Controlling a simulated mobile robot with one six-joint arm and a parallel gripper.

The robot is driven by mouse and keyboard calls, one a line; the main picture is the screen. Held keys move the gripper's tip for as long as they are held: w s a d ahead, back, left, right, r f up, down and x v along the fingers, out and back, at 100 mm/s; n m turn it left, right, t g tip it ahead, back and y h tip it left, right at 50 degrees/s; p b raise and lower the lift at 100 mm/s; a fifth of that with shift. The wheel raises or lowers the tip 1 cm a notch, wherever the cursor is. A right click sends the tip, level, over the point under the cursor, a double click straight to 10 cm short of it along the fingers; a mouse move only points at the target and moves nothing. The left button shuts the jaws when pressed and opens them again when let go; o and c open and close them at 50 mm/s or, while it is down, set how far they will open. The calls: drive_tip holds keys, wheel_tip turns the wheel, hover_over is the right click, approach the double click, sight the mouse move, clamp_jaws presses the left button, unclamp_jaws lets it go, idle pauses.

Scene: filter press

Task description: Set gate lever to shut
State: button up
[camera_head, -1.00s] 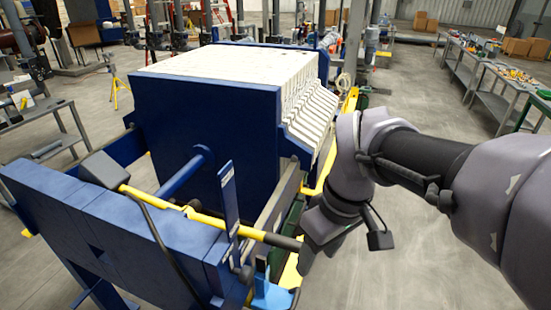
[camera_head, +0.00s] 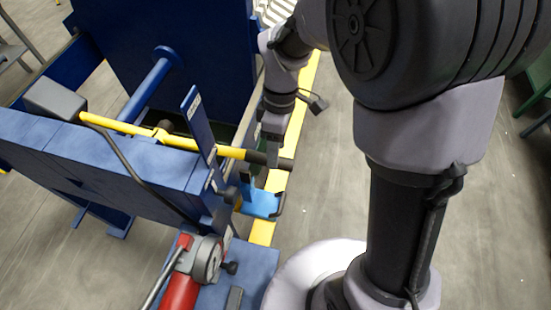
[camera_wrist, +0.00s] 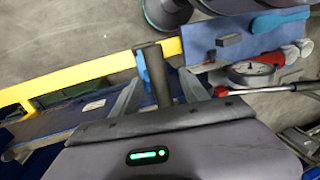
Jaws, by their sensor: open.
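The lever I take for the gate lever is a yellow bar (camera_head: 107,127) with a black grip (camera_head: 270,158) at its right end. It reaches from a grey block (camera_head: 56,99) across the blue frame, past an upright blue plate (camera_head: 198,120). My gripper (camera_head: 273,142) is at the black grip, coming from above. In the wrist view the black grip (camera_wrist: 155,72) stands between the two spread fingers of my gripper (camera_wrist: 160,88), with gaps showing on both sides. The fingertips are partly hidden in the head view.
A light blue bracket (camera_head: 261,203) with a dark hook sits just below the grip. A red part with a round gauge (camera_head: 207,260) is in front. A yellow rail (camera_head: 262,232) runs alongside. Bare floor (camera_head: 335,150) lies to the right.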

wheel_tip(320, 180, down, 3)
drive_tip(key=shift+a, duration=0.1)
drive_tip(key=shift+s+f, duration=0.1)
drive_tip(key=shift+f, duration=0.2)
clamp_jaws()
idle(1.2)
